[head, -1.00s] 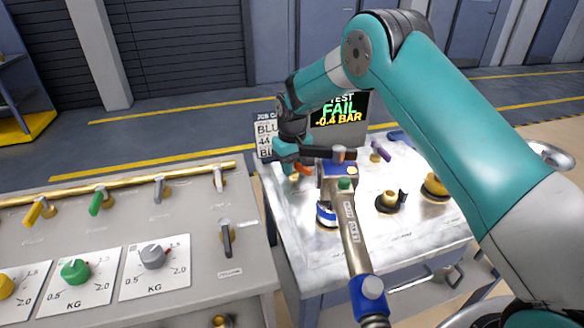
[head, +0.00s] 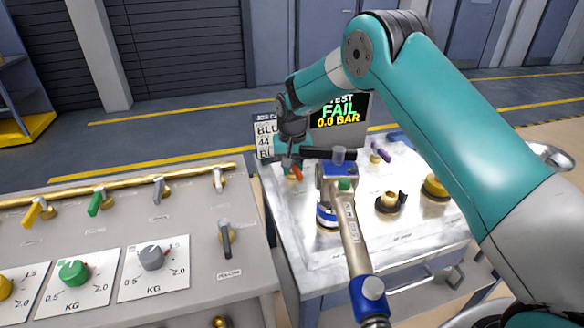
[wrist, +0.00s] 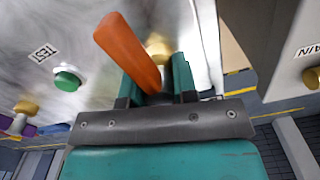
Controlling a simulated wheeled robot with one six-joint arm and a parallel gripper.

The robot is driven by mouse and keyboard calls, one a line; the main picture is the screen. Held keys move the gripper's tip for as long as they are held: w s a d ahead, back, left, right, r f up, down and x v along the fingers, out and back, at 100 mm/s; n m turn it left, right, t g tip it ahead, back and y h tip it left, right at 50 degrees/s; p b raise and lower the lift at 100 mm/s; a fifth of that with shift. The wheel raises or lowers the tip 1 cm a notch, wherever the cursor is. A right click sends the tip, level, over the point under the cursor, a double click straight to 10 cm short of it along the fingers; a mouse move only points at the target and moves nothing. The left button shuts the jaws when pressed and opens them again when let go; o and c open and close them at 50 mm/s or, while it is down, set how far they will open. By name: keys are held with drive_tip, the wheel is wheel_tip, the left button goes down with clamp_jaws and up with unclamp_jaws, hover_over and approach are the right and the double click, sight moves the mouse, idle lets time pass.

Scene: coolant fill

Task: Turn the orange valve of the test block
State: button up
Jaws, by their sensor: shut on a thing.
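The orange valve handle (wrist: 130,50) lies between the two teal fingers of my gripper (wrist: 157,85) in the wrist view, and the gripper is shut on it. Its brass stem (wrist: 159,48) shows just behind the handle. In the head view the orange handle (head: 298,172) is a small piece at the back left of the metal bench top, and my gripper (head: 290,163) reaches down to it, partly hidden by my arm. The display (head: 338,110) behind reads TEST FAIL, 0.0 BAR.
A green button (wrist: 67,80) beside a TEST label shows in the wrist view. A purple-handled valve (head: 380,155) stands to the right on the bench. A hose-like tool with a blue end (head: 370,288) crosses the bench front. A grey panel (head: 180,215) with valves and dials stands left.

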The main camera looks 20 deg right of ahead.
drive_tip(key=shift+r, duration=0.1)
drive_tip(key=o, duration=0.9)
wheel_tip(320, 180, up, 17)
drive_tip(key=shift+r+b, duration=0.2)
drive_tip(key=shift+b, duration=0.8)
drive_tip(key=s+a+r+n+y, duration=0.1)
drive_tip(key=s+a+r+n, duration=0.15)
drive_tip(key=s, duration=0.65)
drive_tip(key=s+a+r+n+y, duration=0.1)
drive_tip(key=s+r+n, duration=0.15)
drive_tip(key=s, duration=0.65)
drive_tip(key=s+f+n, duration=0.1)
drive_tip(key=s, duration=0.6)
drive_tip(key=s+a+f+n+y, duration=0.1)
drive_tip(key=s+n, duration=0.1)
drive_tip(key=s, duration=0.5)
drive_tip(key=s+f+n+y, duration=0.1)
drive_tip(key=s+f, duration=0.1)
drive_tip(key=s, duration=0.5)
drive_tip(key=shift+s+a+f+n, duration=0.1)
drive_tip(key=shift+s+a+n, duration=0.05)
drive_tip(key=shift+n, duration=0.25)
